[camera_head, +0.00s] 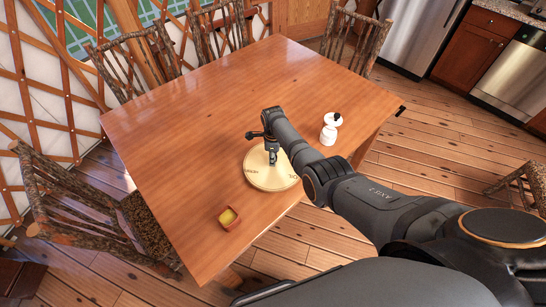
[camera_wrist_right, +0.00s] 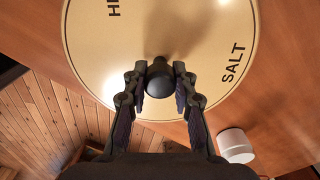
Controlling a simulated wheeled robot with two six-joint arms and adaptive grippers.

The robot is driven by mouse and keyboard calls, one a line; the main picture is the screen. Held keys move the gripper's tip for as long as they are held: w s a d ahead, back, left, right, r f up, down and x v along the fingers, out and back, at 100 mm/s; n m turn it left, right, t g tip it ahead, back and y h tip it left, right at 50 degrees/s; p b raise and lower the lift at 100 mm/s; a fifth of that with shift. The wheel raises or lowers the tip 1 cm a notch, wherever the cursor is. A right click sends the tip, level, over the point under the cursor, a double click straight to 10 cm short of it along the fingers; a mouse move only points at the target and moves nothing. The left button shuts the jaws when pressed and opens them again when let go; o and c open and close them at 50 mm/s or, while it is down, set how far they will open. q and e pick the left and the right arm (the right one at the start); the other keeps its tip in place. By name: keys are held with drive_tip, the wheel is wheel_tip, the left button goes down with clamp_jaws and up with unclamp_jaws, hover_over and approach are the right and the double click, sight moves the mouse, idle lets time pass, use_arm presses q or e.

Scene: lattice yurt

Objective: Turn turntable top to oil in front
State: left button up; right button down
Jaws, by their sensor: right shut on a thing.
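The turntable top (camera_head: 262,183) is a round, pale wooden disc near the table's front edge. In the right wrist view the disc (camera_wrist_right: 100,65) shows "SALT" on its right side and a cut-off label starting "HE" at the upper left. A dark round knob (camera_wrist_right: 159,78) stands up at the disc. My right gripper (camera_head: 272,152) is over the disc, its fingers (camera_wrist_right: 158,84) shut on the knob. My left gripper is not in view.
A white shaker-like object with a black top (camera_head: 330,130) stands right of the disc. The wooden table (camera_head: 190,120) is otherwise clear. Rustic chairs (camera_head: 222,32) stand around it.

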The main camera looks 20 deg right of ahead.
drive_tip(key=shift+d+m, duration=0.1)
drive_tip(key=shift+m, duration=0.5)
drive_tip(key=c, duration=1.1)
unclamp_jaws()
drive_tip(key=shift+o, duration=0.2)
wheel_tip(320, 180, up, 12)
